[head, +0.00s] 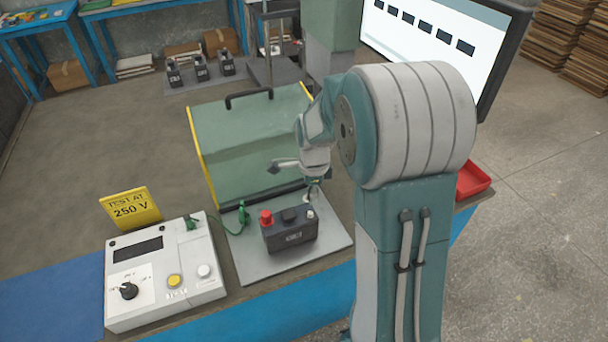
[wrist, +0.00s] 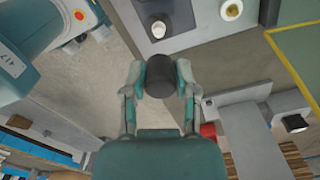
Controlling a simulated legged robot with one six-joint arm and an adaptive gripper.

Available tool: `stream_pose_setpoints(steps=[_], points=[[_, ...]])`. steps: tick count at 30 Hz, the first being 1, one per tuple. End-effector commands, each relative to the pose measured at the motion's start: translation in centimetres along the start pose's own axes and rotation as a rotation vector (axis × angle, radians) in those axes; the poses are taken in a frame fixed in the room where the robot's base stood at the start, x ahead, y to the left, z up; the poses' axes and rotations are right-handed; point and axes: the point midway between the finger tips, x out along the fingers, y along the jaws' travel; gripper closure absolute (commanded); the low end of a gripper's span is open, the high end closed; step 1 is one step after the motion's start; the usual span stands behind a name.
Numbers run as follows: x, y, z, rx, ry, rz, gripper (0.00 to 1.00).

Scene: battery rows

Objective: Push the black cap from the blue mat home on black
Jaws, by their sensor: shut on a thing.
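A black cap (wrist: 159,75) sits between the two fingertips of my gripper (wrist: 160,78) in the wrist view, and both fingers close on its sides. In the head view my gripper (head: 297,172) is above and behind the dark battery (head: 290,235); I cannot clearly make out the cap there. The battery stands upright on a grey plate (head: 262,265). A red cap (head: 266,217) covers its left terminal, and its right terminal (head: 310,214) is bare and pale. The wrist view shows a pale terminal (wrist: 158,28) beyond the cap, apart from it. The blue mat (head: 50,300) is at the lower left, bare where visible.
A tester (head: 165,275) with dial and buttons stands left of the battery, with a yellow 250 V sign (head: 131,208) behind. A green clip (head: 243,214) lies beside the battery. A green hood (head: 245,145) stands behind. A red tray (head: 472,180) is right of my arm.

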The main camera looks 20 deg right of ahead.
Motion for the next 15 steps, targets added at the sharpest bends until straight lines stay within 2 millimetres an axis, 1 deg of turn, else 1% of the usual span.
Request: stream_pose_setpoints(steps=[2, 5, 15], points=[[-0.3, 0.1, 0.0, 0.028, 0.001, -0.001, 0.82], [-0.1, 0.1, -0.2, 0.036, 0.0, 0.001, 0.82], [2.7, 0.0, -0.4, 0.034, -0.002, 0.004, 0.82]])
